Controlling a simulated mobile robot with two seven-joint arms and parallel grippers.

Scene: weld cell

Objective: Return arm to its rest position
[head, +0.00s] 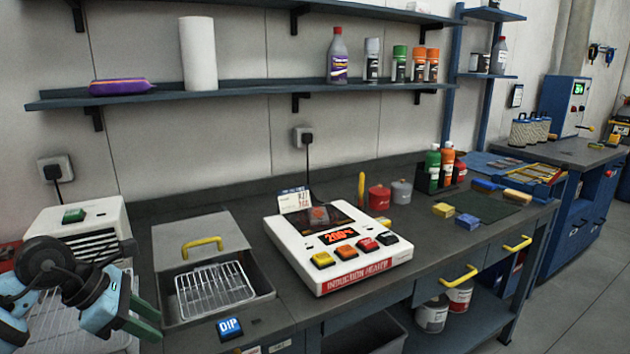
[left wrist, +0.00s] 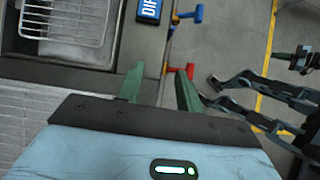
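My left gripper (head: 146,319) comes in from the lower left in the head view, at the bench's front left by the dip tank. Its two green fingers are apart with nothing between them. In the left wrist view the open fingers (left wrist: 160,88) point past the bench's front edge, over the floor.
The dip tank (head: 162,262) with its wire basket (head: 213,289) and blue DIP label (head: 230,327) is right of the gripper. The induction heater (head: 338,240) stands mid-bench. A white vented unit (head: 104,216) is behind my left arm. Red (left wrist: 180,68) and blue handles (left wrist: 187,14) stick out below the bench edge.

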